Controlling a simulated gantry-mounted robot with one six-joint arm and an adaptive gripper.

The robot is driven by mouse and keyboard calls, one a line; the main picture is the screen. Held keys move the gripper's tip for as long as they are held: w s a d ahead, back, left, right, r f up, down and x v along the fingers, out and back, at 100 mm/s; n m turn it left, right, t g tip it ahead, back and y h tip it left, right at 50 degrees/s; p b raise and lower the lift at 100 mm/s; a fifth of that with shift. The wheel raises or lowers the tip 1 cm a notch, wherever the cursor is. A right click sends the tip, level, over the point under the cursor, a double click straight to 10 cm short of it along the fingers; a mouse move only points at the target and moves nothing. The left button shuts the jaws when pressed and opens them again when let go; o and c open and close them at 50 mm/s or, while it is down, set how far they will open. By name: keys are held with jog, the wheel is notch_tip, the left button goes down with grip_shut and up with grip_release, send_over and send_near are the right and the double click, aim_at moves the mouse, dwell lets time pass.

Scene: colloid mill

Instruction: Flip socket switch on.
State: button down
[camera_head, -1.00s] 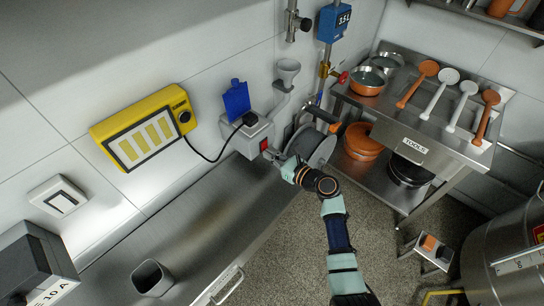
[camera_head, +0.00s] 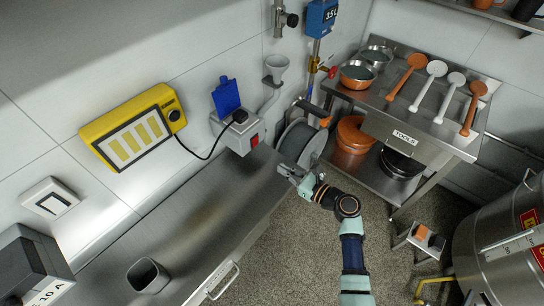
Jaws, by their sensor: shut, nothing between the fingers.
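The grey socket box (camera_head: 238,132) is on the wall, with its blue lid (camera_head: 226,97) raised. A black plug (camera_head: 240,116) sits in it. Its red switch (camera_head: 255,140) is on the right part of the front face and is unobstructed; its rocker position is too small to tell. My gripper (camera_head: 283,170) is shut and empty, below and right of the switch, clearly apart from it, in front of the grey reel-like part.
A black cable (camera_head: 207,158) runs from the plug to the yellow device (camera_head: 135,128). A grey reel-like part (camera_head: 301,141) with an orange handle is behind my gripper. The steel bench (camera_head: 190,225) is mostly clear; a grey cup (camera_head: 148,276) stands on it.

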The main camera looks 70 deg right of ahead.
jog(key=shift+f+v, duration=0.2)
jog(key=shift+v, duration=0.6)
jog(key=shift+f+v, duration=0.2)
jog(key=shift+v, duration=0.65)
jog(key=w+a+r+n+g+y, duration=0.1)
jog(key=w+a+r+n+y, duration=0.15)
jog(key=w+a+n, duration=0.55)
jog(key=w+a+r+n+g+y, duration=0.1)
jog(key=w+a+r+n+y, duration=0.15)
jog(key=w+a+n, duration=0.55)
jog(key=s+a+r+n+g, duration=0.1)
jog(key=a+r+n, duration=0.4)
jog(key=a+n, duration=0.6)
jog(key=s+a+r+n+g, duration=0.1)
jog(key=a+r+n, duration=0.3)
jog(key=a+n, duration=0.75)
jog(key=s+a+r+n, duration=0.1)
jog(key=s+a+r, duration=0.1)
jog(key=a+r, duration=0.3)
notch_tip(320, 180, up, 26)
jog(key=p, duration=2.8)
jog(key=shift+r, duration=0.15)
